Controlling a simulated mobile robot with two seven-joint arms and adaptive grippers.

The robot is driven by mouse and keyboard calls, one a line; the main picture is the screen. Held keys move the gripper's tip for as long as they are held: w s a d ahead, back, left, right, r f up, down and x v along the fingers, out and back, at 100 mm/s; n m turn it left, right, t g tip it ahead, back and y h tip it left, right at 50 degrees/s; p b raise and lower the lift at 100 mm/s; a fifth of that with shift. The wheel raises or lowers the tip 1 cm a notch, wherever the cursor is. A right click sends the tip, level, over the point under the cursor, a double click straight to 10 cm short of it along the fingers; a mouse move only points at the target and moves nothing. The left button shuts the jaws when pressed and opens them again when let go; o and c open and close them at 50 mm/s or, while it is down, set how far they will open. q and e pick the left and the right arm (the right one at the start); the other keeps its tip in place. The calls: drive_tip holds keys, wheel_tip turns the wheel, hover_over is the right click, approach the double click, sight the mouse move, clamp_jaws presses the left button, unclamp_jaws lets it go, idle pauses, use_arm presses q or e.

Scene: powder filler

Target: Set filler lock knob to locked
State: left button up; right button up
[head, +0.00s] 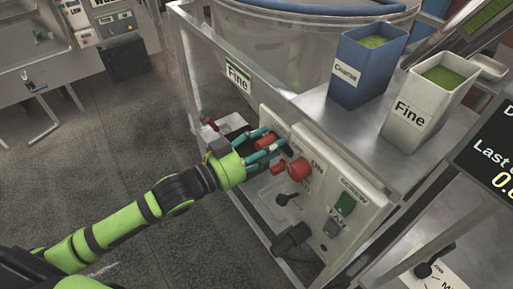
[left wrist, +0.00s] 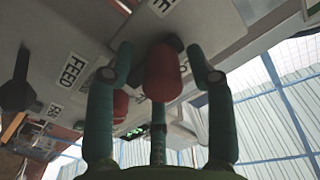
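The control panel (head: 323,196) is on the front of the filler, with labels including ON and SCREW. A red knob (head: 266,142) sits at its upper left, between my left gripper's fingers. I cannot read whether this is the lock knob or how it is set. My left gripper (head: 272,146) is at the panel with its teal fingers spread around this knob. In the left wrist view the red knob (left wrist: 163,73) stands between the fingertips, with gaps visible on both sides. A second, larger red knob (head: 299,169) is just right of the fingers. My right gripper is not in view.
A blue Coarse bin (head: 355,75) and a white Fine bin (head: 408,115) stand on the metal top above. The floor (head: 140,150) at left is clear.

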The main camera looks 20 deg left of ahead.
use_arm(q)
drive_tip(key=v, duration=1.2)
drive_tip(key=shift+w, duration=0.1)
idle(0.4)
drive_tip(key=w+a+f+n+g+y, duration=0.1)
drive_tip(key=a+f+n+y, duration=0.25)
drive_tip(key=a+f, duration=0.6)
drive_tip(key=w+a+f+n+y, duration=0.15)
drive_tip(key=a+f+y, duration=0.35)
drive_tip(key=f, duration=0.9)
drive_tip(key=s+a+f+n+g+y, duration=0.15)
drive_tip(key=s+f, duration=0.25)
drive_tip(key=f, duration=0.4)
drive_tip(key=s+a+f+n+g+y, duration=0.1)
drive_tip(key=s+f+n+g, duration=0.2)
drive_tip(key=f, duration=0.6)
drive_tip(key=s+d+f+g, duration=0.2)
drive_tip(key=s+d+f, duration=0.2)
drive_tip(key=s+f, duration=0.2)
drive_tip(key=s+d+f+g, duration=0.3)
drive_tip(key=s+f, duration=0.3)
drive_tip(key=s, duration=0.4)
drive_tip(key=s+d+f+g, duration=0.2)
drive_tip(key=s+d+f, duration=0.3)
drive_tip(key=s, duration=0.4)
drive_tip(key=shift+d+f+m+g, duration=0.35)
drive_tip(key=shift+d+f, duration=0.05)
drive_tip(key=shift+d, duration=0.1)
